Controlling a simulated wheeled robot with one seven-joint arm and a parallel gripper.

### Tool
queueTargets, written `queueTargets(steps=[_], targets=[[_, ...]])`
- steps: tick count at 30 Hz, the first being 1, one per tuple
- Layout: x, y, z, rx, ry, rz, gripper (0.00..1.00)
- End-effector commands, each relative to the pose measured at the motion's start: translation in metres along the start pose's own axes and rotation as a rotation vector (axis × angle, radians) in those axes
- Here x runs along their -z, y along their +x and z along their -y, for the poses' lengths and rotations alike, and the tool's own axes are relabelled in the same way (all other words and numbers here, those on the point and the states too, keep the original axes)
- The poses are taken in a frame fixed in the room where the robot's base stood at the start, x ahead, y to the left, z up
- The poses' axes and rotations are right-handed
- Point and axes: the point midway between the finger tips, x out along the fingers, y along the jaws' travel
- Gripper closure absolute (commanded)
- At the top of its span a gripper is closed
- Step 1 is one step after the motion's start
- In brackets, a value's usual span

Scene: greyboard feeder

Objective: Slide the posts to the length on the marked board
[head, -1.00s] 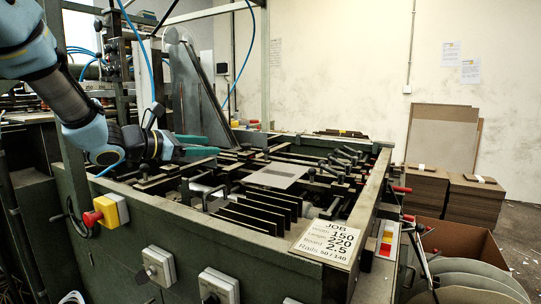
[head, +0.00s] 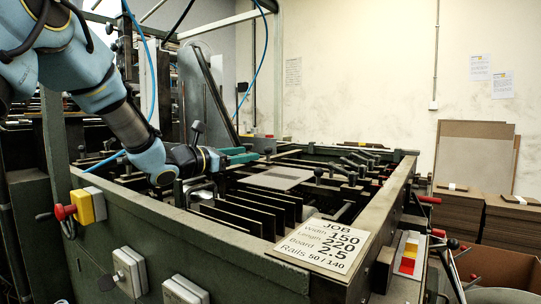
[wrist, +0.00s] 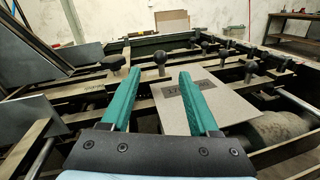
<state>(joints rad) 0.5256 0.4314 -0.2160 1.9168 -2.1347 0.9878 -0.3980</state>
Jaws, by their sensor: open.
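My gripper (wrist: 157,82) is open, its two green fingers apart with nothing between them; it shows in the head view (head: 240,155) over the left part of the machine. A black-knobbed post (wrist: 160,60) stands just beyond the fingertips. Another black knob (wrist: 115,62) is to its left, and several more line the rails at right.
A job card (head: 321,245) on the front frame reads Width 150, Length 220, Board 2.5, Rails 50/140. Several dark upright plates (head: 262,208) stand in the machine. A red stop knob (head: 66,212) is on the front. Stacked boards (head: 458,212) stand at right.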

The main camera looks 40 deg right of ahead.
Motion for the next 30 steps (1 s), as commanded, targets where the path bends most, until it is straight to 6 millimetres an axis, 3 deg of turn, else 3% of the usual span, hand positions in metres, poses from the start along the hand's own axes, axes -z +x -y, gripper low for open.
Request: queueTargets(steps=[9, 15, 27, 30], targets=[[-0.001, 0.06, 0.001, 0.004, -0.001, 0.0, 0.39], [-0.001, 0.085, 0.001, 0.002, -0.001, -0.001, 0.39], [0.001, 0.093, 0.001, 0.001, 0.0, -0.002, 0.39], [0.0, 0.093, 0.001, 0.001, 0.0, -0.002, 0.48]])
